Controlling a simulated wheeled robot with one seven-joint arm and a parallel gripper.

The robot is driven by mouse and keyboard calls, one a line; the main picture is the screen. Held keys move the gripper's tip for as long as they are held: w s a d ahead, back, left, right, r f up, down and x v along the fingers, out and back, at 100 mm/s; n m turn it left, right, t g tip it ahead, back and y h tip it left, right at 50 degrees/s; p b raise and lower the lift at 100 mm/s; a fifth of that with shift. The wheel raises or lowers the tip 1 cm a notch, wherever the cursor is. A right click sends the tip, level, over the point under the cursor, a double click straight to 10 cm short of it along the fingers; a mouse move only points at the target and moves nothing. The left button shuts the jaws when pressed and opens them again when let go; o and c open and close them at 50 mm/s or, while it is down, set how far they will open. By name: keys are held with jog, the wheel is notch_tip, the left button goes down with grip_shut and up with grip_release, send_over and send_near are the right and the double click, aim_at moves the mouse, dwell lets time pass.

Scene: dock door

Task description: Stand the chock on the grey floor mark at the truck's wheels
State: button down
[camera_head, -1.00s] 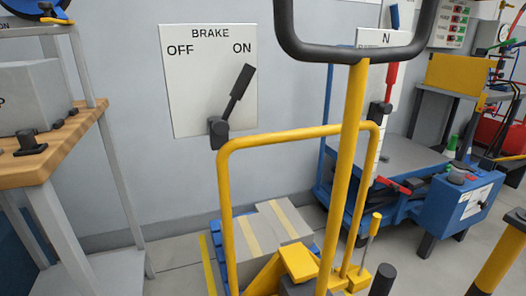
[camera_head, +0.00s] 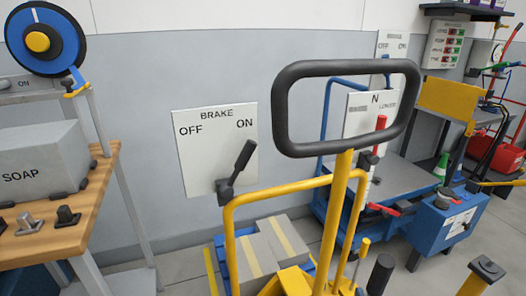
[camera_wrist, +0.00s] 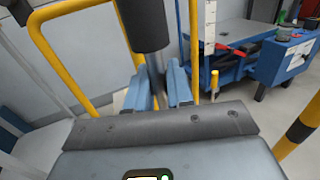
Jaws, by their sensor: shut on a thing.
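In the wrist view my gripper (camera_wrist: 160,92) is shut on a dark upright rod with a thicker black grip (camera_wrist: 145,25), which looks like the chock's handle. The black grip's top also shows at the bottom edge of the head view (camera_head: 381,274). The chock's body is hidden below my wrist. The yellow truck (camera_head: 338,225) stands ahead, with a black loop handle and a yellow hoop frame; its frame also shows in the wrist view (camera_wrist: 55,65). I cannot make out its wheels or the grey floor mark.
Boxes (camera_head: 272,246) sit on the truck. A blue lift table (camera_head: 437,213) stands behind it to the right. A bench with a SOAP box (camera_head: 40,165) is at left. A yellow-and-black post (camera_head: 478,282) stands at lower right. A brake panel (camera_head: 215,150) hangs on the wall.

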aim_at(383, 287)
notch_tip(383, 287, up, 8)
jog(key=p, duration=0.6)
jog(key=shift+f, duration=0.15)
notch_tip(383, 287, down, 11)
jog(key=s, duration=0.2)
jog(key=shift+s, duration=0.25)
